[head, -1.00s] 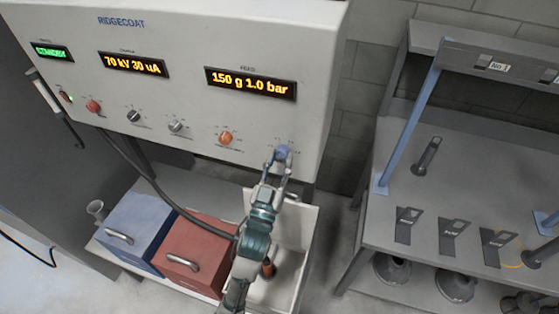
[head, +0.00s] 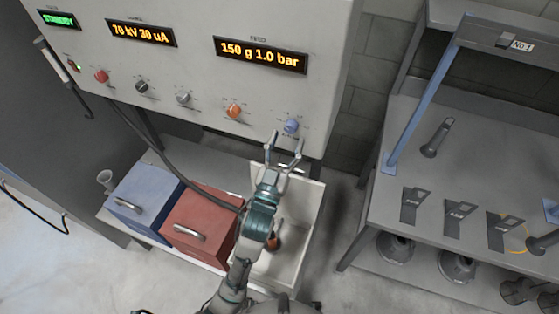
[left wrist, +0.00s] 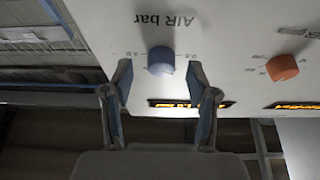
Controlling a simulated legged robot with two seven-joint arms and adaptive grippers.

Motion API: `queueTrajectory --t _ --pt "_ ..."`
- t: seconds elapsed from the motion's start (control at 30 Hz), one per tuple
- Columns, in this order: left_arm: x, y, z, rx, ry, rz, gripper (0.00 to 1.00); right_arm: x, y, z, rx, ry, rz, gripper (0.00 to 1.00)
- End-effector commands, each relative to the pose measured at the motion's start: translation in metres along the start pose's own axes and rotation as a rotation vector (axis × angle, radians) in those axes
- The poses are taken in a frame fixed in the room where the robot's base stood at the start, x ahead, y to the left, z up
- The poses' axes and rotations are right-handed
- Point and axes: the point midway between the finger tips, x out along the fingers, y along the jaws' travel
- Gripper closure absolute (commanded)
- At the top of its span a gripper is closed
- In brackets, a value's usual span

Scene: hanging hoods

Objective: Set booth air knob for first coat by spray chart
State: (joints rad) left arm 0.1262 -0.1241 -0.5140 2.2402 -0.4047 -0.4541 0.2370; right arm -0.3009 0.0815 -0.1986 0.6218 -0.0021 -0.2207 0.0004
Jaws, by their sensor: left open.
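The blue air knob (head: 291,126) is at the right end of the knob row on the grey control panel (head: 195,75). In the left wrist view the blue knob (left wrist: 161,60) sits under the upside-down label "AIR bar". My left gripper (head: 285,138) is open just below the knob, apart from it. In the left wrist view its two fingers (left wrist: 160,90) stand wide, with the knob beyond and between their tips. The feed display (head: 260,54) reads "150 g 1.0 bar". No spray chart can be made out. My right gripper is not in view.
An orange knob (head: 234,111) is left of the blue one, with further knobs beyond. A blue box (head: 145,200) and a red box (head: 200,222) stand below, beside a white tray (head: 312,215). A grey bench (head: 450,160) with tools stands right.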

Motion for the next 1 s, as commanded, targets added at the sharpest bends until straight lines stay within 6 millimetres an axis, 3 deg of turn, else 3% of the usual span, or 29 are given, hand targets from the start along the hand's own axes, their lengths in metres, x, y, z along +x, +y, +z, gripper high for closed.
queueTrajectory --t 0.2,0.43,0.87,1.0 --pt "-0.051 0.0 0.003 -0.001 -0.008 0.0 0.41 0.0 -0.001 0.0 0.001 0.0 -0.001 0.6" --pt "-0.088 0.001 0.004 0.0 -0.008 0.0 0.41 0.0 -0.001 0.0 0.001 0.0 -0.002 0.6" --pt "-0.097 0.001 0.003 0.0 -0.005 0.001 0.41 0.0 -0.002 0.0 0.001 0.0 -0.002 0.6" --pt "-0.096 0.008 -0.001 -0.085 0.015 0.035 0.41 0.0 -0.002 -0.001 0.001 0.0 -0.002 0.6"
